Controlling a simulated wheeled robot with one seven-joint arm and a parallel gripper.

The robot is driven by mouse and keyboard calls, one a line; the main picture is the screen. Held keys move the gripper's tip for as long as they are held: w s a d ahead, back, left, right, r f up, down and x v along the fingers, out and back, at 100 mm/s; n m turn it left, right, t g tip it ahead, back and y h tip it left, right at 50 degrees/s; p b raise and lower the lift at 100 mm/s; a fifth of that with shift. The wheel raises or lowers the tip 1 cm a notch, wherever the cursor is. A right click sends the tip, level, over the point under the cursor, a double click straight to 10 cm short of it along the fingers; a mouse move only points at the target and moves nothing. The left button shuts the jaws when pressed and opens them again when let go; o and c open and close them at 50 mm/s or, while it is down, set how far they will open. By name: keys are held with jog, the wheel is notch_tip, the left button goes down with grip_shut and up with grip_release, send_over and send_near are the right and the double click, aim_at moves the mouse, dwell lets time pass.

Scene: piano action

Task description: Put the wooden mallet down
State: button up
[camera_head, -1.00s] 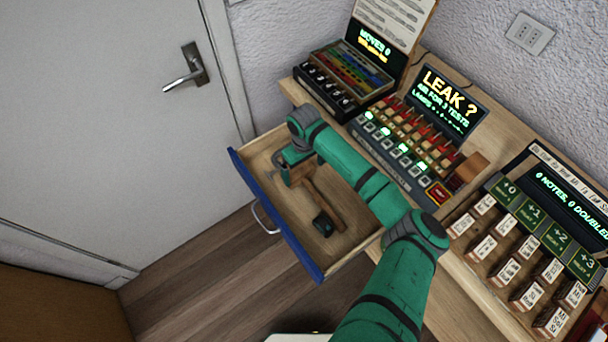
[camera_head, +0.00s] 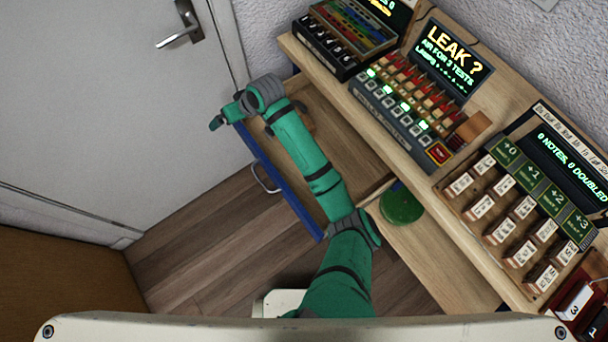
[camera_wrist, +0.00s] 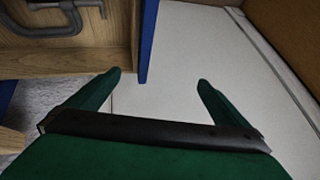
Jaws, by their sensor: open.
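The wooden mallet lies in the open drawer (camera_head: 355,150). In the head view only a brown part of the mallet (camera_head: 304,120) shows beside my arm; the rest is hidden behind it. My gripper (camera_head: 215,122) is out past the drawer's blue front, to the left of the mallet and apart from it. In the wrist view my gripper (camera_wrist: 160,77) is open, with nothing between its fingers. The mallet does not show in the wrist view.
A grey clamp (camera_wrist: 65,14) lies on wood at the wrist view's upper left, beside a blue panel (camera_wrist: 148,40). A green round object (camera_head: 402,206) is right of the drawer. Panels with keys (camera_head: 405,105) fill the bench. The wooden floor (camera_head: 215,225) is clear.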

jog(key=s+a+r+m+t+y, duration=0.4)
jog(key=s+a+m+t, duration=0.15)
jog(key=a, duration=0.35)
jog(key=s+d+f+m+t+h, duration=0.2)
jog(key=s+d+m+t+h, duration=0.15)
jog(key=s+d, duration=0.6)
jog(key=s+d+f+m+t+h, duration=0.25)
jog(key=s+d+h, duration=0.25)
jog(key=s+d, duration=0.45)
jog(key=s+d+r+n+h, duration=0.1)
jog(key=s+d+r+n, duration=0.1)
jog(key=s+d, duration=0.4)
jog(key=s+d+r+n, duration=0.2)
jog(key=s+d+r, duration=0.3)
jog(key=s, duration=0.4)
jog(key=shift+s+d+t+h, duration=0.25)
jog(key=shift+d+t+h, duration=0.1)
jog(key=shift+n, duration=0.25)
